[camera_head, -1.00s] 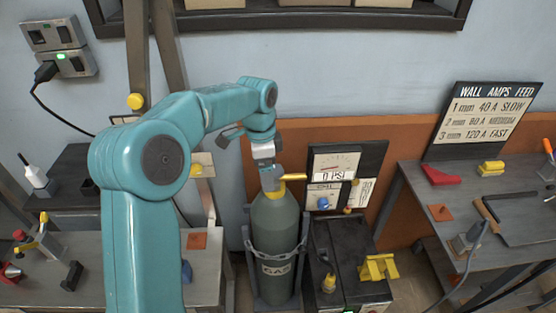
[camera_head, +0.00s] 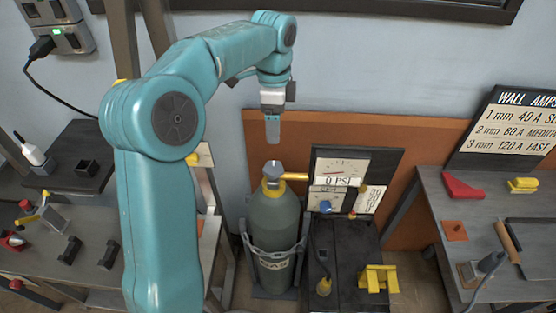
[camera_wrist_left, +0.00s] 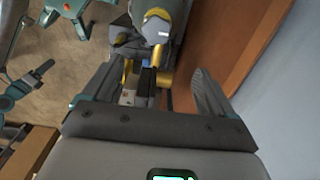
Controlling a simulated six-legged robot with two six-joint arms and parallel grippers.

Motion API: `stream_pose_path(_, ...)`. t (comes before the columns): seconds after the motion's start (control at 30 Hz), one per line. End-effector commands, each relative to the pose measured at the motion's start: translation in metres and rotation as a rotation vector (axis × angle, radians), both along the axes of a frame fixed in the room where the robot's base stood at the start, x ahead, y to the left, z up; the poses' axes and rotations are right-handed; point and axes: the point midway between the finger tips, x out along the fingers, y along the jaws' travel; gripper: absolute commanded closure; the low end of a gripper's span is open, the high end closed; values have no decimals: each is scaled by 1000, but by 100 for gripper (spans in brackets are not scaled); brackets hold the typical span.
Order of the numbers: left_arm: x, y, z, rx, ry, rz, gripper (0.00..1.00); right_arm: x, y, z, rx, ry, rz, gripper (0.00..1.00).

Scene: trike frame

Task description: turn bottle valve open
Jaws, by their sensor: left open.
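A grey-green gas bottle (camera_head: 272,222) stands upright in a metal holder. Its grey valve knob (camera_head: 273,169) sits on top, above a yellow collar, with a yellow pipe (camera_head: 296,177) running right towards a gauge panel (camera_head: 338,170) that reads 0 PSI. My left gripper (camera_head: 273,140) points down just above the knob, apart from it and empty. In the left wrist view its two fingers (camera_wrist_left: 155,95) are spread wide with nothing held between them. The bottle's grey and yellow top (camera_wrist_left: 157,25) shows beyond the fingers there. My right gripper is not in view.
A dark box with a yellow part (camera_head: 378,278) stands right of the bottle. A bench (camera_head: 440,205) with tools is at the right, another (camera_head: 90,262) with small parts at the left. An orange-brown panel (camera_head: 410,150) and the wall stand behind the bottle.

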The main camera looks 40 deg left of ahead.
Motion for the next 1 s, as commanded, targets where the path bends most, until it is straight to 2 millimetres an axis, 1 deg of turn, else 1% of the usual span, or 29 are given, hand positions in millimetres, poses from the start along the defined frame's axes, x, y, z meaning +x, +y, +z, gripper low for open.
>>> stream_pose_path(0.03,-3,0,-11,-1,3,1,14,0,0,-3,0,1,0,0)
stream_pose_path(0.17,-6,0,-41,-2,4,1,14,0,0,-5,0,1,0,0)
stream_pose_path(0.4,-6,-1,-98,-3,3,2,14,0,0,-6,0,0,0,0)
stream_pose_path(0.5,-4,-1,-117,-1,3,1,14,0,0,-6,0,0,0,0)
stream_pose_path(0.6,-3,-1,-132,-1,2,1,14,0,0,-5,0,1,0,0)
stream_pose_path(0.7,-2,-1,-141,-1,-1,2,14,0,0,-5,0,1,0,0)
stream_pose_path(0.8,-1,-1,-146,-1,0,2,14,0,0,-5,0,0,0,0)
stream_pose_path(1.0,0,-1,-147,0,-1,2,14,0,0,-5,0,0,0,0)
